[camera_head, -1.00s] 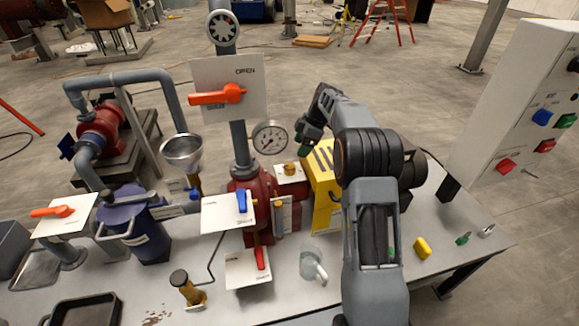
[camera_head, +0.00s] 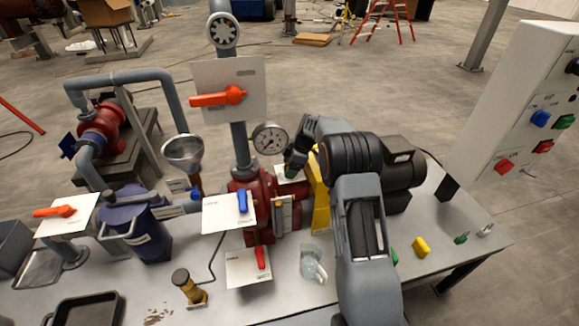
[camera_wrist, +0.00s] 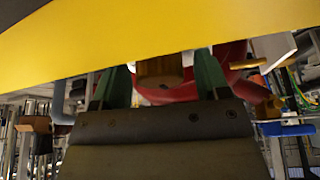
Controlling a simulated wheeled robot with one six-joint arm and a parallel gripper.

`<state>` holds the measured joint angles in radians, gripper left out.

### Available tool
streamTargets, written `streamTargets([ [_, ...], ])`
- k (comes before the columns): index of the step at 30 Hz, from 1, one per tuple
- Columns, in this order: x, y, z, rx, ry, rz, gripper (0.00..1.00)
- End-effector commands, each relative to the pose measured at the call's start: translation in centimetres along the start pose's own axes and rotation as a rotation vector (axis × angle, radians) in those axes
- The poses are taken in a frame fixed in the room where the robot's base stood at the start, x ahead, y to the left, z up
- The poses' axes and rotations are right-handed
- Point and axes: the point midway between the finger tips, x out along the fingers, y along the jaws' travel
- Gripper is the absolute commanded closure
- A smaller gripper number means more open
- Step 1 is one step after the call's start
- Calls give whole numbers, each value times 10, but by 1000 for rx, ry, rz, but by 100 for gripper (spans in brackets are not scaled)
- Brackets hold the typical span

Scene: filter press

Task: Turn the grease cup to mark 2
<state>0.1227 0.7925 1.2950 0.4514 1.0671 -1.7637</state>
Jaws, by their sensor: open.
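The grease cup shows in the wrist view as a brass-coloured cylinder (camera_wrist: 158,69), partly cut off by a yellow edge above it. My gripper (camera_wrist: 162,82) has its two green fingers apart, one on each side of the cup in the picture. I cannot tell whether they touch it. In the head view my gripper (camera_head: 292,166) is over the small white plate (camera_head: 284,177) beside the red pump housing (camera_head: 262,190). It hides the cup there, and the plate's marks cannot be read.
The yellow guard (camera_head: 320,200) stands close to the right of the plate and fills the top of the wrist view. A pressure gauge (camera_head: 269,139) is just left of my gripper. A blue lever (camera_head: 243,201) and a red lever (camera_head: 261,257) are in front.

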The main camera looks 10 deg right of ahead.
Motion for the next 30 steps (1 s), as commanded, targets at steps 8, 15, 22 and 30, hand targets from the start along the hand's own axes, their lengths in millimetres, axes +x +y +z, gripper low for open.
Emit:
streamTargets([
  [8, 0, 0, 0, 0, 0, -1, 50],
  [15, 0, 0, 0, 0, 0, 0, 73],
  [22, 0, 0, 0, 10, 0, 5, 80],
  [30, 3, 0, 1, 121, -3, 54, 80],
])
